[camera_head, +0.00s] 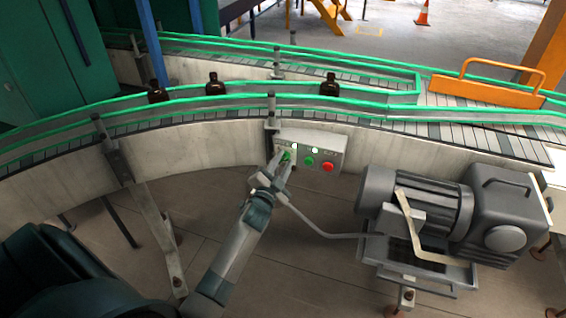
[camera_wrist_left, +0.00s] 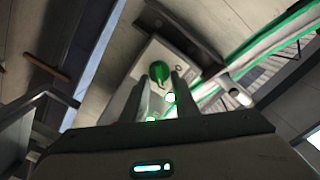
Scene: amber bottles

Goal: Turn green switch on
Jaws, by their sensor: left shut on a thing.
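A grey control box (camera_head: 337,143) is fixed to the side of the conveyor. It carries a green switch (camera_head: 287,156) at its left, then a green button (camera_head: 309,160) and a red button (camera_head: 328,166), with small lit white lamps. My left gripper (camera_head: 283,161) reaches up to the box and is shut on the green switch. In the left wrist view the switch is a round green knob (camera_wrist_left: 159,71) at the tips of the left gripper's fingers (camera_wrist_left: 161,84). The fingers partly cover the switch in the head view, so its turned angle is unclear. My right gripper is not in view.
A curved conveyor with green rails (camera_head: 225,98) runs behind the box, with dark amber bottles (camera_head: 215,86) on it. A grey motor (camera_head: 425,205) stands to the right, close to my left arm. An orange guard (camera_head: 488,90) spans the belt at right.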

